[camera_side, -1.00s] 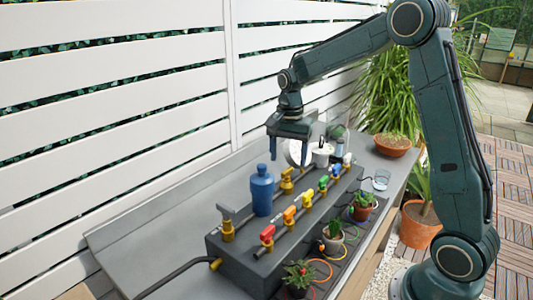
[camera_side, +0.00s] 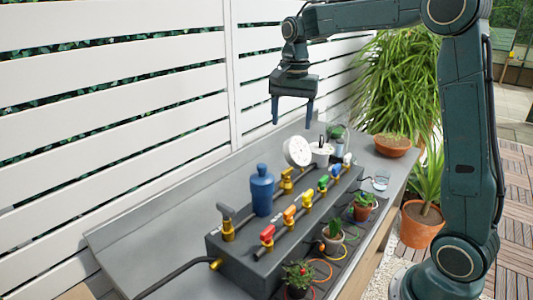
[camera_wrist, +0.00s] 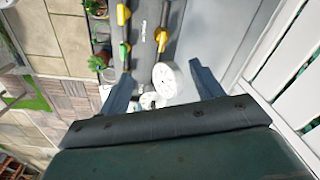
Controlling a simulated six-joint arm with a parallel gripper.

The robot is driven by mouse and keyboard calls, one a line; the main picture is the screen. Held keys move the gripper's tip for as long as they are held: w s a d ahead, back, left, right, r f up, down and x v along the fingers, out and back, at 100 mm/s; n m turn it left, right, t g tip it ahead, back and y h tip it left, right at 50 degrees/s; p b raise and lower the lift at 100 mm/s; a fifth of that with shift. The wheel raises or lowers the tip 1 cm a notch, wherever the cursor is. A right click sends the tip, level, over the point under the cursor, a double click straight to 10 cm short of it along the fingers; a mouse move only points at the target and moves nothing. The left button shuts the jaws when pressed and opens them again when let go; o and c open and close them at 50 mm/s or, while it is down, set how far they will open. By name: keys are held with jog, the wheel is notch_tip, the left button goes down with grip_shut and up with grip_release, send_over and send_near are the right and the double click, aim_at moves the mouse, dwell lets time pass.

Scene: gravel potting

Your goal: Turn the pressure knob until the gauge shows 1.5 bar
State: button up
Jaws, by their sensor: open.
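The round white gauge (camera_side: 297,151) stands at the far part of the dark manifold box and also shows in the wrist view (camera_wrist: 167,77). Its reading is too small to make out. A blue bottle-shaped body with a narrower top (camera_side: 262,190) stands upright on the manifold, nearer the camera; I cannot tell whether its top is the pressure knob. A white round part (camera_side: 321,153) is just right of the gauge. My gripper (camera_side: 292,124) is open and empty, pointing down above the gauge, apart from it.
Several coloured valve levers (camera_side: 289,214) line the manifold (camera_side: 238,262), with a grey-handled valve (camera_side: 227,223) at its near end. A white slatted fence (camera_side: 120,110) runs behind the bench.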

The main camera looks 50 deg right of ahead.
jog(key=s+a+n+t, duration=0.2)
jog(key=s+a+n, duration=0.3)
jog(key=s, duration=0.6)
jog(key=s+a+n+t, duration=0.3)
jog(key=s+a+n, duration=0.2)
jog(key=s+n, duration=0.3)
jog(key=shift+s, duration=1.95)
jog(key=shift+s+a+f, duration=0.1)
jog(key=shift+a, duration=0.05)
dwell(0.4)
jog(key=shift+s+a+f+n, duration=0.1)
jog(key=shift+s+f+n, duration=0.3)
jog(key=shift+s, duration=0.1)
